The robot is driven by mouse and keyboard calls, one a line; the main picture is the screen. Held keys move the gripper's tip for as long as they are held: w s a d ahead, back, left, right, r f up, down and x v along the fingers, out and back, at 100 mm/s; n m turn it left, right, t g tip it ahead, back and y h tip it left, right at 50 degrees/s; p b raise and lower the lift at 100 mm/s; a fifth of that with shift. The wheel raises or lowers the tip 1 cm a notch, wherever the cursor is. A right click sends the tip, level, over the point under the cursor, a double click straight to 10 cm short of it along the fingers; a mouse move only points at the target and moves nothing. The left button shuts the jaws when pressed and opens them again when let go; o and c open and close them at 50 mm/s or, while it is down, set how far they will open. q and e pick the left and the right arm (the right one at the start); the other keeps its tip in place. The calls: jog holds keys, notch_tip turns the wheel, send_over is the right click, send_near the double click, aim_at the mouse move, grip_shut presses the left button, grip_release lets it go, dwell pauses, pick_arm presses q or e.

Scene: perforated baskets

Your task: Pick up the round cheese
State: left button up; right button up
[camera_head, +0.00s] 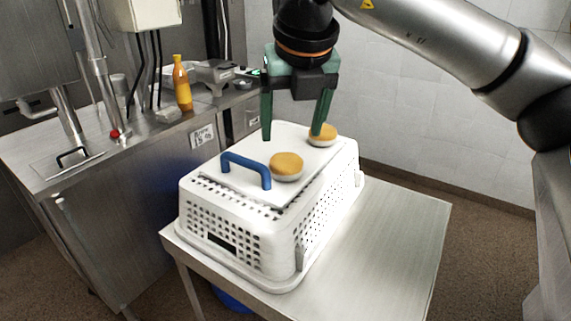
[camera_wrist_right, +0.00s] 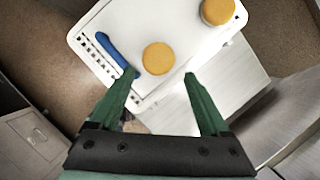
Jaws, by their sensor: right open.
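Two round cheeses with orange tops and pale sides lie on a white board (camera_head: 240,187) on top of an upturned-looking white perforated basket (camera_head: 250,240). The nearer cheese (camera_head: 286,166) is beside the blue handle (camera_head: 246,168); it also shows in the right wrist view (camera_wrist_right: 158,58), ahead of and between the finger directions. The farther cheese (camera_head: 323,135) is partly behind a finger in the head view and lies at the top right in the wrist view (camera_wrist_right: 218,11). My right gripper (camera_head: 293,137) is open and empty above the board. My left gripper is not in view.
The basket stands on a steel table (camera_head: 385,235) with free room on its right. A steel counter (camera_head: 130,165) at left carries an orange bottle (camera_head: 182,84) and a scale (camera_head: 218,75). A tiled wall (camera_head: 420,120) is behind.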

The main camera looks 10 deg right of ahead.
aim_at(286, 160)
jog(key=p+x, duration=0.1)
jog(key=x, duration=0.7)
jog(key=shift+s+a, duration=0.1)
jog(key=shift+s, duration=0.1)
jog(key=c, duration=1.1)
